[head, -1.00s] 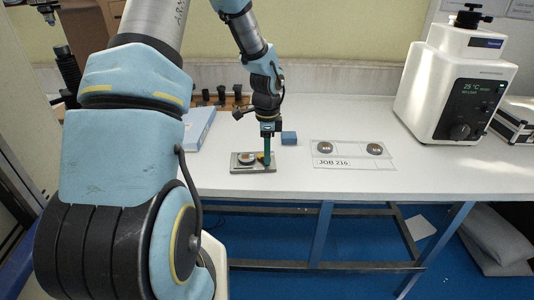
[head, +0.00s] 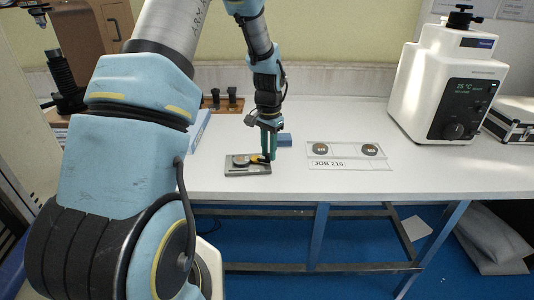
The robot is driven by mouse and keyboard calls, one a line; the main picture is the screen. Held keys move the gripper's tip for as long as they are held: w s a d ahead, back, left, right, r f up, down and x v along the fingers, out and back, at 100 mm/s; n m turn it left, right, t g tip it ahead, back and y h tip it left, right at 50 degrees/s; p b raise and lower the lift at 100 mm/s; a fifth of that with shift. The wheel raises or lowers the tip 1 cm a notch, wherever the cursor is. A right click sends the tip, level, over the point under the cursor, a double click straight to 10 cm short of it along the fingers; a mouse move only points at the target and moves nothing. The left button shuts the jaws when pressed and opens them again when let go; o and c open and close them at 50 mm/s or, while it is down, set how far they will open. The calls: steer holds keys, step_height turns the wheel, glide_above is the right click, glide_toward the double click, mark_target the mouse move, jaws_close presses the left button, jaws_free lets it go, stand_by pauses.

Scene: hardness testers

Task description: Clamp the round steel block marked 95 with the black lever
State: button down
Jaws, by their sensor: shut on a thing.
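The clamp fixture, a small grey plate (head: 248,172), lies near the front of the white table. A round steel block (head: 240,160) sits on its left part; any mark on it is too small to read. The black lever (head: 259,160), with a yellowish part beside it, is at the right of the block. My gripper (head: 268,157) points down at the right end of the plate, shut on the black lever. The fingers partly hide the lever, and I cannot tell whether the clamp presses on the block.
A blue block (head: 284,140) stands just behind my gripper. To the right, a clear tray (head: 345,156) holds two round blocks above a JOB 214 label (head: 330,163). A white tester (head: 445,90) stands at the back right. The table between is clear.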

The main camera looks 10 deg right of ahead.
steer(key=n, duration=0.1)
steer(key=w+n, duration=0.1)
steer(key=n, duration=0.1)
steer(key=shift+w+d+n, duration=0.15)
steer(key=shift+d+n, duration=0.15)
steer(key=shift+w+n, duration=0.3)
steer(key=shift+n, duration=0.55)
steer(key=shift+w+n, duration=0.25)
steer(key=shift+n, duration=0.6)
steer(key=c, duration=0.7)
jaws_free()
steer(key=shift+a, duration=0.1)
steer(key=shift+r, duration=0.1)
step_height(320, 180, up, 11)
steer(key=shift+f+b, duration=0.15)
steer(key=shift+b, duration=0.9)
